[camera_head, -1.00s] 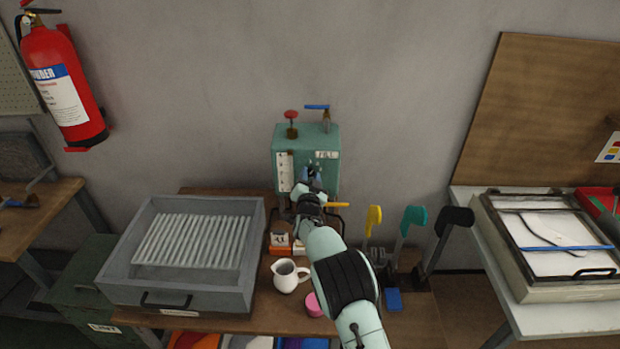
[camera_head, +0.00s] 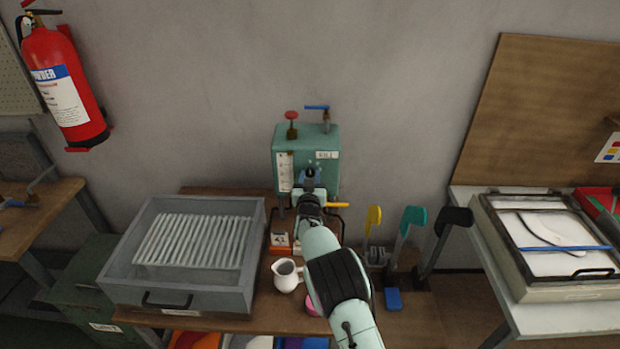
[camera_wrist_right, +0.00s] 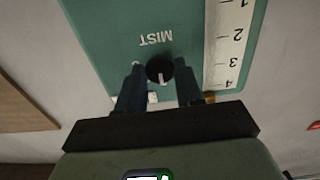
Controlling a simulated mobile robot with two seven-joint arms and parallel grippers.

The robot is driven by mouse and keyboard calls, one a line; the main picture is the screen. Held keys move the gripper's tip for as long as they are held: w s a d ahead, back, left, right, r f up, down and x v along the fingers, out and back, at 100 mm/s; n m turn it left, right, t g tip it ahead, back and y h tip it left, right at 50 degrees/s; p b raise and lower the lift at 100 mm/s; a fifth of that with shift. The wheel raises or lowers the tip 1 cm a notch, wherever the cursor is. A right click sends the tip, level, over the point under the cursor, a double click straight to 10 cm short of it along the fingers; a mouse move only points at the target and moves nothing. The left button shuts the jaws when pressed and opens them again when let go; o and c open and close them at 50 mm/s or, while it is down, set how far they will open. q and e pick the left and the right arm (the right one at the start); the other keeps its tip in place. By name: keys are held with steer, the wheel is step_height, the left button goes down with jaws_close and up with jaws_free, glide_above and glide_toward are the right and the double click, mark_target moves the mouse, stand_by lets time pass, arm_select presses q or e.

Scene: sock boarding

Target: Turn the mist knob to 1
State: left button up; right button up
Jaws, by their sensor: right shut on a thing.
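The green machine box (camera_head: 328,140) stands at the back against the wall, with a red-topped valve and a blue lever on top. My right gripper (camera_head: 311,177) is at its front face and hides the mist knob in the head view. In the right wrist view the round black mist knob (camera_wrist_right: 158,66) sits by the upside-down MIST label (camera_wrist_right: 156,39). My gripper's two fingers (camera_wrist_right: 160,82) are closed on the knob's sides. The knob's white pointer line faces down in that picture, toward my gripper. My left gripper is not in view.
A numbered white strip (camera_wrist_right: 229,40) is beside the knob. A grey tray (camera_head: 255,225) stands left, with a white jug (camera_head: 287,277) and small orange-and-white box (camera_head: 280,240) nearby. A yellow handle (camera_head: 338,205) and upright yellow, teal and black handles are at right.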

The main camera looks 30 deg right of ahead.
steer(key=o, duration=1)
steer(key=shift+s+a+f+b, duration=0.15)
steer(key=shift+s+a+b, duration=0.2)
steer(key=shift+s, duration=0.1)
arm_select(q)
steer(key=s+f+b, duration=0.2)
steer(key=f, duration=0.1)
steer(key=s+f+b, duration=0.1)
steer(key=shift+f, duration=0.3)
arm_select(e)
steer(key=v, duration=1.2)
steer(key=shift+s, duration=0.25)
